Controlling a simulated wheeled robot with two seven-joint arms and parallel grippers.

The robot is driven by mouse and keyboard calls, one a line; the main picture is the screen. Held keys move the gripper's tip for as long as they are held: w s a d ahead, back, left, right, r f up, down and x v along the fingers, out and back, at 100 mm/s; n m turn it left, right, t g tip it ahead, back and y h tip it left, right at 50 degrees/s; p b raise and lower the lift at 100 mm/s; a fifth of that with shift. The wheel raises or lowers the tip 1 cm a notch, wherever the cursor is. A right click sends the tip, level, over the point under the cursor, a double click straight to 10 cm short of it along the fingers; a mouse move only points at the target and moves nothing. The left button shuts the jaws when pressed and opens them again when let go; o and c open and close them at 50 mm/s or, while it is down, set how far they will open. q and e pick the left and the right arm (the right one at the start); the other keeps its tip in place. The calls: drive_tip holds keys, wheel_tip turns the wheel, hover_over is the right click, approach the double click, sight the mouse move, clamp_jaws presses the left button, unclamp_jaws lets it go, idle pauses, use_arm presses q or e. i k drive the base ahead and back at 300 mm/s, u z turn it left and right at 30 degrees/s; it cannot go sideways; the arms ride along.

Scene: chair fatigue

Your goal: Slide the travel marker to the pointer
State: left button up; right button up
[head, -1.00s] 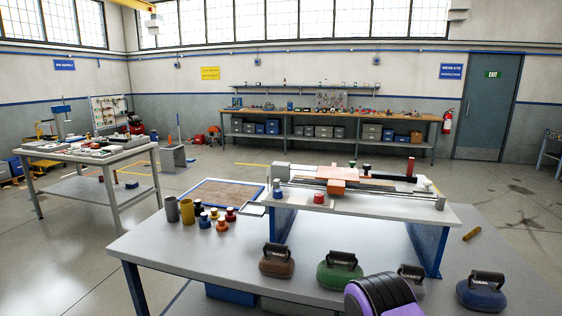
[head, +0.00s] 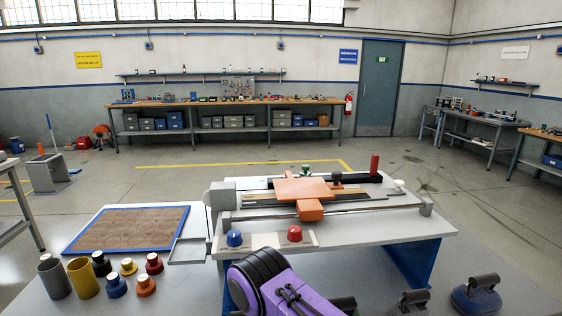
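The test rig stands on a raised white platform (head: 225,240) at the table's middle. An orange carriage (head: 311,210) sits on a rail (head: 370,206), below an orange plate (head: 302,189). Behind them a black bar carries a green knob (head: 305,169) and an upright red block (head: 375,165). A dark knob (head: 336,178) stands beside the plate's right edge. I cannot tell for certain which parts are the travel marker and the pointer. A purple and black part of my arm shows at the bottom centre. Neither gripper's fingertips are in view.
Capped pieces (head: 146,285) and cups (head: 54,279) stand at left, near a blue-framed board (head: 130,228). Handled weights (head: 476,295) stand at front right. A workbench (head: 225,108) lines the back wall.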

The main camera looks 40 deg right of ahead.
sight(306, 167)
drive_tip(key=i, duration=0.05)
drive_tip(key=z, duration=1.7)
